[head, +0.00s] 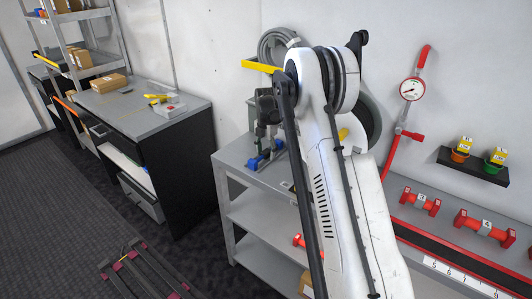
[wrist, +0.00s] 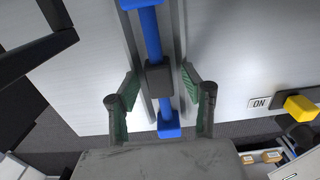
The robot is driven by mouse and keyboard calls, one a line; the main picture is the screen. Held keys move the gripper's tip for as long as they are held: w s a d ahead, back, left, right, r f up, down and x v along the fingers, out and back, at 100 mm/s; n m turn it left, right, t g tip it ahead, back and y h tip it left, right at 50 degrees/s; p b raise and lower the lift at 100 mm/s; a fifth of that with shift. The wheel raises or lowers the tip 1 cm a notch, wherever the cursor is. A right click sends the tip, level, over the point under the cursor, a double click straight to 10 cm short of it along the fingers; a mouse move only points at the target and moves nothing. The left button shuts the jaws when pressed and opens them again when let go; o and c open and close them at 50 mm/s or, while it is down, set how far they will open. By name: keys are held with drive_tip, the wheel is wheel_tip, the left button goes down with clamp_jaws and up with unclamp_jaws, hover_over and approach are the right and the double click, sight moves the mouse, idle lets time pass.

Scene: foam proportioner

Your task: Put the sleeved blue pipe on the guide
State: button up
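The blue pipe (wrist: 152,30) has a dark grey sleeve (wrist: 160,78) around its middle and square blue ends. In the head view the pipe (head: 264,160) shows small at the left end of the grey bench top. My gripper (wrist: 161,82) is open, with one green-padded finger on each side of the sleeve and a gap on both sides. In the head view my gripper points down over the pipe. Two grey rails (wrist: 131,48) run along both sides of the pipe; I cannot tell whether they are the guide or whether the pipe rests on them.
A grey shelved bench (head: 232,158) stands below my arm, which hides much of its top. Red numbered fittings (head: 420,202) lie to the right. A pressure gauge (head: 410,89) hangs on the wall. A yellow block (wrist: 301,108) and an "ON" label are at the right of the wrist view.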

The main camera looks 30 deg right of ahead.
sight(266, 151)
drive_tip(key=shift+r, duration=0.15)
wheel_tip(266, 151, up, 12)
idle(0.6)
idle(0.4)
